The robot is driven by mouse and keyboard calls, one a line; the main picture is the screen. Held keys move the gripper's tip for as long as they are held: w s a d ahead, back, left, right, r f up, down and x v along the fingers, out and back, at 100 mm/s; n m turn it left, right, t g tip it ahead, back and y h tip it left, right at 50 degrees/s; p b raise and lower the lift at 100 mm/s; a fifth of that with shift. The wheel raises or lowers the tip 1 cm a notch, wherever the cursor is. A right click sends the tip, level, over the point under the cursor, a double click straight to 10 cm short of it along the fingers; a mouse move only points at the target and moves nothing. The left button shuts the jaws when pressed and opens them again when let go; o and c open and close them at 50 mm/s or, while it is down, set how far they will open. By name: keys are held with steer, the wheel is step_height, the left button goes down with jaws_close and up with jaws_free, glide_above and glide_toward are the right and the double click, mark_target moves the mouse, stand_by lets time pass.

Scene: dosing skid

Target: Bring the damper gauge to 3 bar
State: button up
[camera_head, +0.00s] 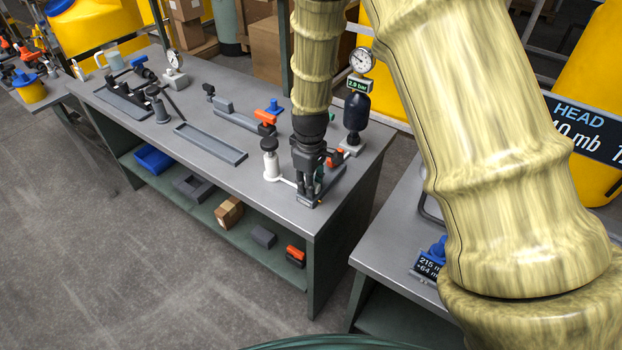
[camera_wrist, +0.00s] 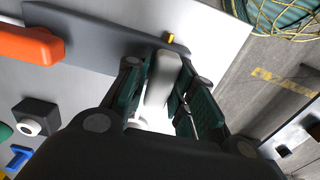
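The damper gauge (camera_head: 362,60) is a round white dial on top of a dark damper bottle (camera_head: 356,112) at the right end of the bench. A green readout (camera_head: 358,85) beneath it shows 2.9 bar; the needle is too small to read. My gripper (camera_head: 308,192) points down in front of the damper, low over the bench. In the wrist view a pale handle (camera_wrist: 162,80) lies between my fingers, which appear closed on its two sides. A white pump-like body (camera_head: 271,165) with a black knob stands just left of my gripper. My gripper hides part of the fitting below it.
An orange handle (camera_head: 335,157) sits just right of my gripper, and another orange handle (camera_head: 265,117) is behind the white body. A long tray (camera_head: 210,143) lies to the left. A second bench (camera_head: 385,235) stands at right, partly behind my arm.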

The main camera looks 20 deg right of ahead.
steer(key=o, duration=0.5)
steer(key=shift+r+p, duration=2.85)
steer(key=shift+r, duration=0.6)
